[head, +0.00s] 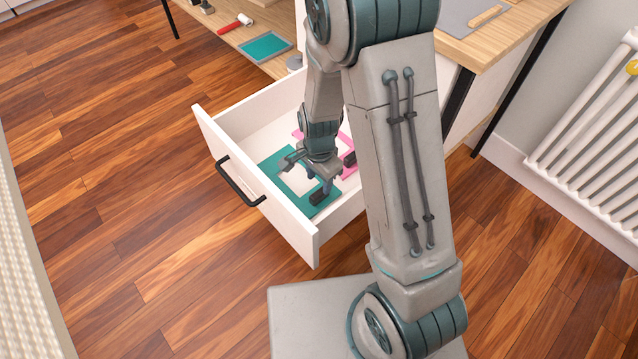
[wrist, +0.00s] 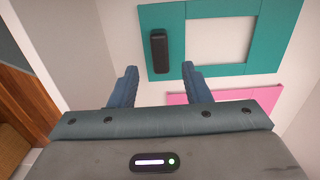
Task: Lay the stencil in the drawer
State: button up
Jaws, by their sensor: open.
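A teal rectangular frame with an open middle, which looks like a stencil (head: 272,170), lies in the open white drawer (head: 283,213). In the wrist view the teal stencil (wrist: 222,72) shows a black grip block (wrist: 160,52) on one side. A similar pink frame (wrist: 232,97) lies beside it, partly hidden by my gripper; it also shows in the head view (head: 348,143). My gripper (wrist: 159,70) is open and empty, low over the drawer. Its fingertips point at the black block, one toward each side, with no contact visible.
The drawer front has a black handle (head: 240,182). The wooden desk top (head: 495,45) is at the upper right, and a low shelf (head: 250,50) holds a teal-topped tray (head: 264,47) and a red roller (head: 243,19). A white radiator (head: 590,130) stands at the right.

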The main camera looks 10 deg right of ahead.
jog(key=s+d+r+n, duration=0.2)
jog(key=s+r+n, duration=0.1)
jog(key=r, duration=0.4)
jog(key=s+d+r+n+p, duration=0.1)
jog(key=s+d+r+n, duration=0.2)
jog(key=r, duration=0.4)
jog(key=s+d+r+n+t, duration=0.1)
jog(key=s+d+r+n, duration=0.1)
jog(key=s+r+n, duration=0.3)
notch_tip(320, 180, up, 3)
jog(key=shift+s+d+r, duration=0.1)
jog(key=shift+s+d, duration=0.25)
jog(key=shift+s, duration=0.65)
